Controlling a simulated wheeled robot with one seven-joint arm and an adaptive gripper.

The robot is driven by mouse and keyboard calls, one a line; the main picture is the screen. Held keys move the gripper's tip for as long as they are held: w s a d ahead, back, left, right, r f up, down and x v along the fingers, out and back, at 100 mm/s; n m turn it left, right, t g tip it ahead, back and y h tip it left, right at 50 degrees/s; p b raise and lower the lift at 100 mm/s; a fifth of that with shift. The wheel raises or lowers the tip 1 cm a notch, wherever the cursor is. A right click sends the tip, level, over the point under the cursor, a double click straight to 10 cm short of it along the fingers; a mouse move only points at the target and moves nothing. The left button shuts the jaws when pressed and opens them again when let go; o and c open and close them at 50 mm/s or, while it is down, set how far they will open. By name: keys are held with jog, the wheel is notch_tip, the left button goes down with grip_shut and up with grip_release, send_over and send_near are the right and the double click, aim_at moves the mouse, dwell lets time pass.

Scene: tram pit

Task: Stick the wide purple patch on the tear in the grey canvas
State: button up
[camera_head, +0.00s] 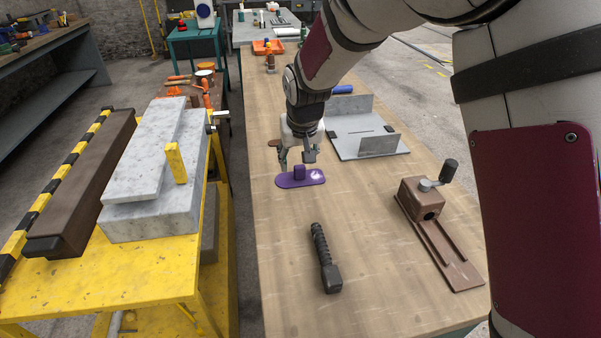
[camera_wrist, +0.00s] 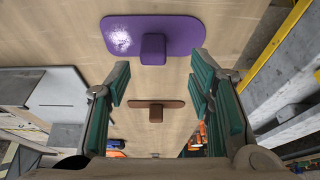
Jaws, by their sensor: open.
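The wide purple patch (camera_head: 312,179) lies flat on the wooden bench, with a purple block grip on top. In the wrist view the patch (camera_wrist: 172,35) is at the top centre, beyond the fingertips. My gripper (camera_head: 297,158) is open and empty, pointing down just above and behind the patch; its teal fingers (camera_wrist: 158,88) are spread apart with nothing between them. The grey canvas (camera_head: 350,149) lies to the right of the gripper, with a dark slit-like tear in it and upright grey plates at its edges. It shows partly at the left in the wrist view (camera_wrist: 60,88).
A smaller brown patch (camera_wrist: 156,104) with a block grip lies behind the purple one. A black ribbed handle (camera_head: 325,260) lies in front. A brown clamp device (camera_head: 435,220) stands at right. A yellow table (camera_head: 130,278) with stone slabs stands left. Bench between is clear.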

aim_at(300, 167)
jog(key=x, duration=0.4)
jog(key=shift+d+f, duration=0.1)
jog(key=shift+d, duration=0.3)
jog(key=shift+w+a+f, duration=0.1)
jog(key=shift+w+f, duration=0.2)
jog(key=shift+f, duration=0.25)
jog(key=shift+c, duration=0.5)
jog(key=c, duration=1)
